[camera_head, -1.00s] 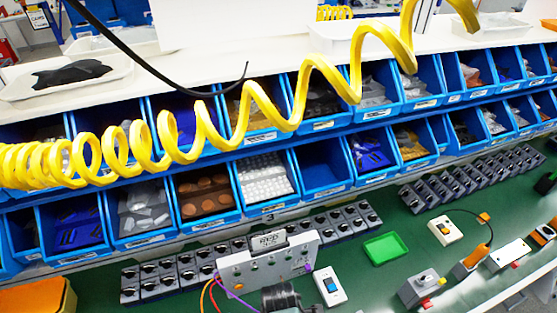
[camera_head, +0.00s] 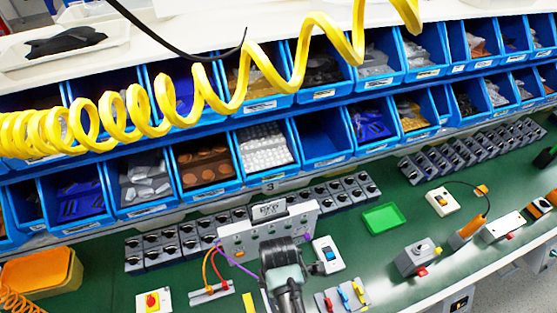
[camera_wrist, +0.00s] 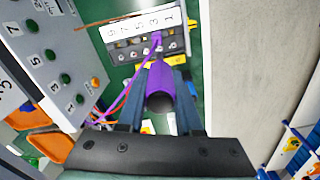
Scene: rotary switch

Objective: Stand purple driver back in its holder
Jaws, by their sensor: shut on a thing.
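In the wrist view my gripper (camera_wrist: 158,80) is shut on a purple driver (camera_wrist: 147,97), whose dark round end faces the camera. In the head view my gripper (camera_head: 283,255) is in front of the grey switch panel (camera_head: 250,236) and hides the driver. A small grey rack (camera_head: 325,302) with red, blue and yellow upright pieces stands just right of my arm; I cannot tell whether it is the driver's holder.
Blue parts bins (camera_head: 322,147) line the back, with a yellow coiled hose (camera_head: 190,120) hanging before them.

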